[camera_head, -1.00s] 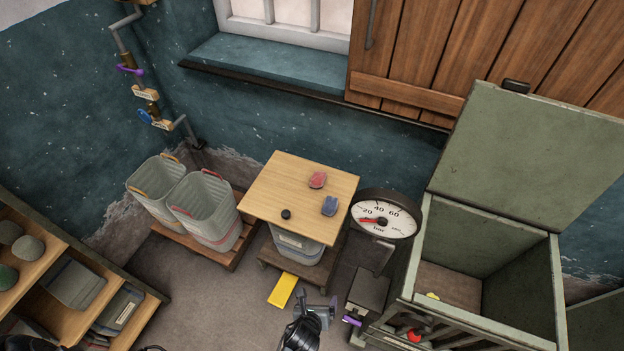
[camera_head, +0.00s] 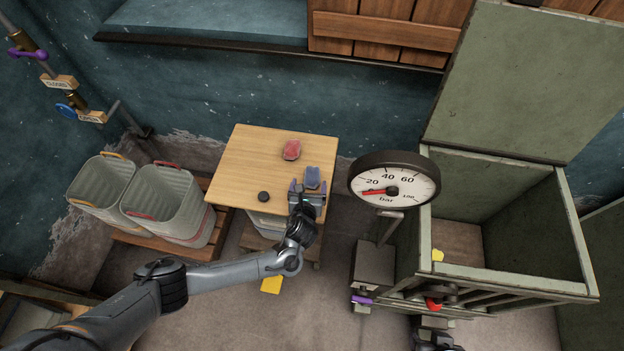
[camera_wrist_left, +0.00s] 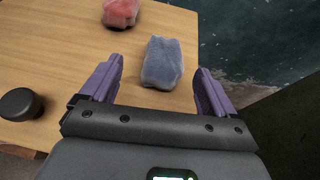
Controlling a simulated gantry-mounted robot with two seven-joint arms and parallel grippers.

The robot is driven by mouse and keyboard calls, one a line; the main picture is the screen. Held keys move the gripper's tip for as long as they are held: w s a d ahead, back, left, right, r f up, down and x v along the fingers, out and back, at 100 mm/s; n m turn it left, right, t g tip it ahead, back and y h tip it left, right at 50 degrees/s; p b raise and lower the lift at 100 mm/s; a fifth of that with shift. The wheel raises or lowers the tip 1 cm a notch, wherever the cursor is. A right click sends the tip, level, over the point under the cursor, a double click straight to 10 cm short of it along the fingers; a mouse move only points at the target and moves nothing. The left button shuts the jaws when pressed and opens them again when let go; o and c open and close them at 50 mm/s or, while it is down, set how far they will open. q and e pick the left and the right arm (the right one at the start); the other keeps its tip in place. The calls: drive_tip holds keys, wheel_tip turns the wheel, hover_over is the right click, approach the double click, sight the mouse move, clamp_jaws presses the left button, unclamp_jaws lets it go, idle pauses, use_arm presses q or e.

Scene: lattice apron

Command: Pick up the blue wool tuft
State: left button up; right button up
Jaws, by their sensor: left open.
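The blue wool tuft (camera_head: 313,177) lies near the right edge of a wooden tabletop (camera_head: 245,160). My left gripper (camera_head: 308,188) is open at the near side of the tuft. In the left wrist view the blue tuft (camera_wrist_left: 162,62) sits ahead of and partly between the two spread purple fingers of the left gripper (camera_wrist_left: 160,68), with clear gaps on both sides. The fingers do not hold it. What seems to be my right gripper (camera_head: 431,323) shows only in part at the bottom of the head view, its jaws unclear.
A red tuft (camera_head: 291,150) and a black knob (camera_head: 263,196) share the tabletop. A pressure gauge (camera_head: 410,188) and an open green crate (camera_head: 575,235) stand to the right. Grey bins (camera_head: 165,200) stand on a pallet to the left.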

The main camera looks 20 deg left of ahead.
sight(312, 180)
use_arm(q)
drive_tip(key=b+x, duration=0.1)
drive_tip(key=x, duration=0.2)
drive_tip(key=b+x, duration=0.1)
drive_tip(key=shift+w+d+f+b, duration=0.25)
drive_tip(key=shift+w+b, duration=0.05)
drive_tip(key=shift+w, duration=0.1)
drive_tip(key=shift+w+a+f, duration=0.1)
drive_tip(key=shift+w+a, duration=0.05)
drive_tip(key=shift+w, duration=0.45)
drive_tip(key=c, duration=1.1)
